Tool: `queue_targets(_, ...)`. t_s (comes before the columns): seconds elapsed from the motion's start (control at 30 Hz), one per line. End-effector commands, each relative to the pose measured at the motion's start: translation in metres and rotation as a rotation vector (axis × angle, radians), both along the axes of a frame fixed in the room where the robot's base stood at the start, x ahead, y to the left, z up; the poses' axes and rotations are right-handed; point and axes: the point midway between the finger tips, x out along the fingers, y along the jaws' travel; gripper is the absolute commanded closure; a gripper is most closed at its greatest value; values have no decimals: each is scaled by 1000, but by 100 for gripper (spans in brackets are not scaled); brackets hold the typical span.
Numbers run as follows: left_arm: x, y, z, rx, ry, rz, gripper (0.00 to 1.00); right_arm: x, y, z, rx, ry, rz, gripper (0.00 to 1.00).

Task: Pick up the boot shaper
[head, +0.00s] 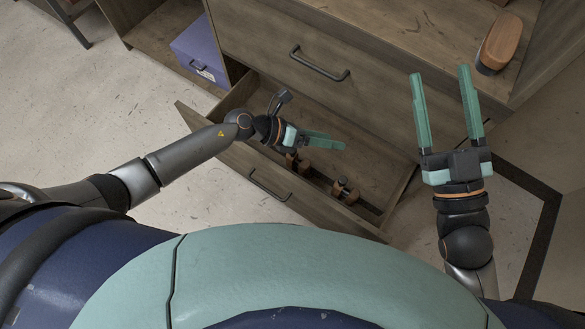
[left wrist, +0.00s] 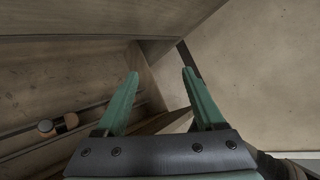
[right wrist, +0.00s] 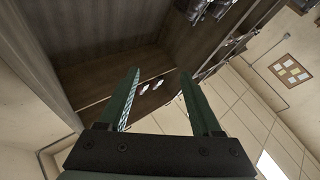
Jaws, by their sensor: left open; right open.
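An open drawer (head: 390,205) in the lower part of the wooden cabinet holds small wooden pieces with dark metal parts. One wooden piece (head: 345,190) lies near the drawer's front right. Another (head: 298,162) lies further left, partly hidden by my left gripper. I cannot tell for sure which is the boot shaper. My left gripper (head: 335,140) is open and empty above the drawer. In the left wrist view, a wooden piece (left wrist: 57,124) lies left of the fingers, apart from them. My right gripper (head: 440,73) is open and empty in front of the cabinet's right side.
A closed upper drawer with a dark handle (head: 320,66) sits above the open one. A brown wooden brush-like object (head: 500,42) lies on the cabinet top. A purple box (head: 199,48) sits in an open compartment at left. Pale floor is free at left and right.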

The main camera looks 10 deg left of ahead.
Motion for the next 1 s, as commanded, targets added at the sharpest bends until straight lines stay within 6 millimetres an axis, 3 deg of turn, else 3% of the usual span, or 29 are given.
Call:
queue_targets(0.03,9,17,-45,144,-79,-98,29,-8,3,-8,5,-76,18,34)
queue_targets(0.13,23,58,-92,399,-189,-268,29,-24,6,4,12,-200,45,34)
queue_targets(0.2,33,87,-114,552,-238,-358,29,-35,8,11,18,-270,61,34)
queue_targets(0.3,46,122,-132,710,-276,-447,29,-47,10,19,24,-342,78,34)
queue_targets(0.4,53,141,-139,794,-291,-490,29,-54,10,24,26,-378,88,34)
queue_targets(0.5,56,143,-150,819,-294,-505,29,-56,11,20,31,-385,94,34)
queue_targets(0.8,64,124,-198,815,-294,-502,29,-54,14,-12,23,-367,98,34)
queue_targets(1.0,66,119,-208,814,-295,-502,29,-53,16,-19,15,-364,96,34)
